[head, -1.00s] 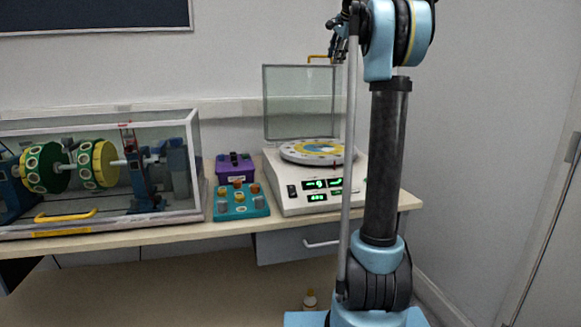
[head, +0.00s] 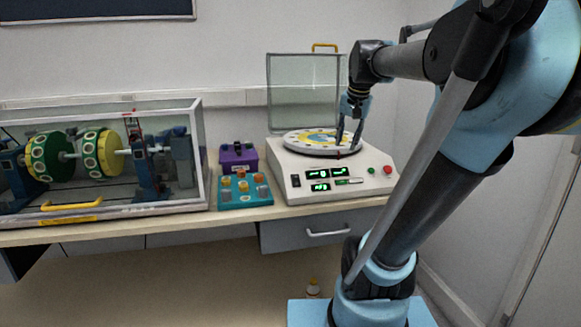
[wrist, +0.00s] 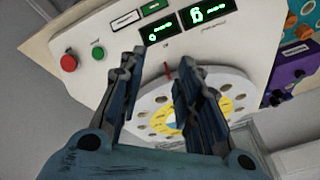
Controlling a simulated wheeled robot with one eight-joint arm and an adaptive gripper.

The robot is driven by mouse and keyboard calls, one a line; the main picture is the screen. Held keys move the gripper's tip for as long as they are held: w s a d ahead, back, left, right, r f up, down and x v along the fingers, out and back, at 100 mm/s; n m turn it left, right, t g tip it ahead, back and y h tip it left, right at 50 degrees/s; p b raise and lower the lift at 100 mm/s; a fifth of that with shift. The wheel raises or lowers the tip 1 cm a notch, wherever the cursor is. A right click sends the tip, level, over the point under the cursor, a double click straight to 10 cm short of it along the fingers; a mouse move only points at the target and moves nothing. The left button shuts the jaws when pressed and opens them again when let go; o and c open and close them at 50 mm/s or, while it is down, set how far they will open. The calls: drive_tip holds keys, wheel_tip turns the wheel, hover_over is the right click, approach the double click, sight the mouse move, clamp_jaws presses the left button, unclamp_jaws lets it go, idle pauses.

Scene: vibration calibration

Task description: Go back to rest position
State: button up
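My gripper (head: 348,136) hangs over the right part of the round disc (head: 306,141) on the white balancing machine (head: 288,180). In the wrist view my gripper (wrist: 153,85) has its two dark fingers spread apart with nothing between them. The disc, grey with a yellow and blue centre, also shows in the wrist view (wrist: 233,84), partly behind the fingers. Whether the fingertips touch the disc, I cannot tell. The machine's clear lid (head: 290,85) with a yellow handle stands open behind the disc.
A teal box with several knobs (head: 244,192) and a purple box (head: 238,158) stand left of the machine. Further left is a clear case (head: 60,212) with green and yellow rotors. A drawer (head: 290,235) is under the bench.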

drive_tip(key=s+f+n+g, duration=0.1)
drive_tip(key=s+f+n, duration=0.1)
drive_tip(key=s+f, duration=0.7)
drive_tip(key=s+f+n, duration=0.3)
drive_tip(key=s+f, duration=0.7)
drive_tip(key=f, duration=0.6)
drive_tip(key=shift+s+d+g+h, duration=0.15)
drive_tip(key=shift+d+g+h, duration=0.2)
drive_tip(key=shift+g+h, duration=0.05)
drive_tip(key=shift+w+f, duration=0.15)
drive_tip(key=shift+w, duration=0.3)
